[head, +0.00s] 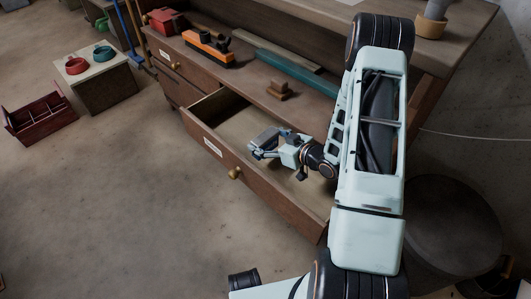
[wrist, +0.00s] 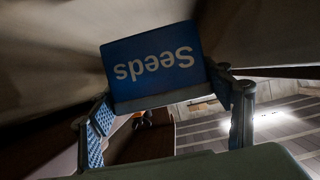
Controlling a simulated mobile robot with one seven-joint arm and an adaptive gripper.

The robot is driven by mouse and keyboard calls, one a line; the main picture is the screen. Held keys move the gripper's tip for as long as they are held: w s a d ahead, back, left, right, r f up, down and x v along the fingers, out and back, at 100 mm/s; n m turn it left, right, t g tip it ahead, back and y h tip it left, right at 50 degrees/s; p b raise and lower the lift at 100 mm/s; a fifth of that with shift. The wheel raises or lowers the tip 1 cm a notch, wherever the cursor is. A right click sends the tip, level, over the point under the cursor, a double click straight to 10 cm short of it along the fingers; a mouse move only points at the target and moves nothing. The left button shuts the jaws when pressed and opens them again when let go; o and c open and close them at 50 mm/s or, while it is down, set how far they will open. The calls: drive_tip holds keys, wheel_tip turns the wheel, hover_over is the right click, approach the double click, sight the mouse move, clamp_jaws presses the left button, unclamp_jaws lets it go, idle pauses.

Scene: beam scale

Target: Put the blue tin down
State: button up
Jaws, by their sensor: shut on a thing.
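The blue tin (wrist: 153,62) fills the middle of the wrist view. Its face carries the word "Seeds", upside down in that picture. My gripper (wrist: 167,100) is shut on it, with one finger at each side. In the head view my gripper (head: 268,148) is over the open drawer (head: 228,160), and the tin (head: 264,138) shows small and dark between the fingers. I cannot tell whether the tin's underside touches the drawer floor.
The drawer's front has a label and a round knob (head: 235,173). On the bench top are an orange-and-black tool (head: 208,48), a red box (head: 167,20), a small wooden block (head: 277,90) and a long green bar (head: 298,72). A red divided crate (head: 40,119) stands on the floor at left.

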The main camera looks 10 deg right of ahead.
sight(266, 149)
drive_tip(key=shift+f+b, duration=0.7)
drive_tip(key=shift+f, duration=1.8)
drive_tip(key=shift+f, duration=0.1)
drive_tip(key=shift+f, duration=0.15)
drive_tip(key=o, duration=1.2)
drive_tip(key=shift+o, duration=0.2)
drive_tip(key=shift+r, duration=0.35)
drive_tip(key=p+v, duration=0.2)
drive_tip(key=v, duration=0.5)
drive_tip(key=shift+s+d, duration=0.15)
drive_tip(key=shift+s, duration=0.05)
